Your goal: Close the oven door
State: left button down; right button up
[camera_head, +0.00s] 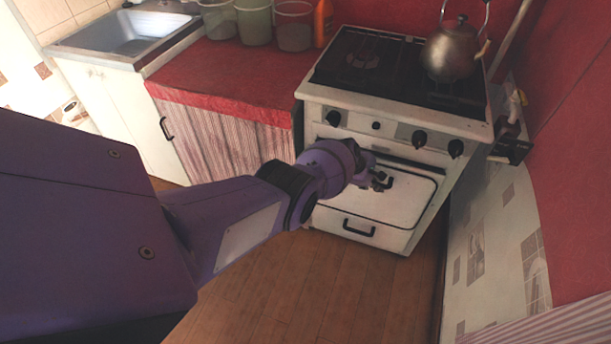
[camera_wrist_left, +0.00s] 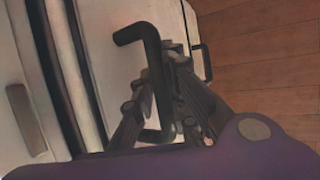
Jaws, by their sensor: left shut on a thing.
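The oven door (camera_head: 408,198) is the white panel with a dark outline on the front of the white stove. It stands upright, flush or nearly flush with the stove front; I cannot tell whether a small gap remains. My left gripper (camera_head: 380,181) is at the door's black handle (camera_head: 389,181) and hides part of it. In the left wrist view, the fingers of my left gripper (camera_wrist_left: 160,110) close around the handle bar (camera_wrist_left: 150,58). The door face also shows there (camera_wrist_left: 112,65), beside dark lines along its edge. My right gripper is not in view.
A lower panel with a black handle (camera_head: 358,228) is below the door. Knobs (camera_head: 419,138) line the stove front above it. A kettle (camera_head: 450,52) stands on the hob. A red counter (camera_head: 225,78) adjoins at left, a wall at right. The wooden floor (camera_head: 300,285) in front is clear.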

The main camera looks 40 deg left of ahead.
pick_arm(q)
jog(key=shift+w+a+r, duration=0.15)
jog(key=shift+w+r, duration=0.3)
jog(key=c, duration=1.7)
grip_release()
jog(key=shift+f, duration=0.1)
jog(key=shift+c, duration=0.2)
jog(key=shift+s+f, duration=0.1)
jog(key=shift+s, duration=0.1)
jog(key=shift+v, duration=1.25)
jog(key=v, duration=0.9)
jog(key=shift+s+a, duration=0.1)
jog(key=shift+s, duration=0.05)
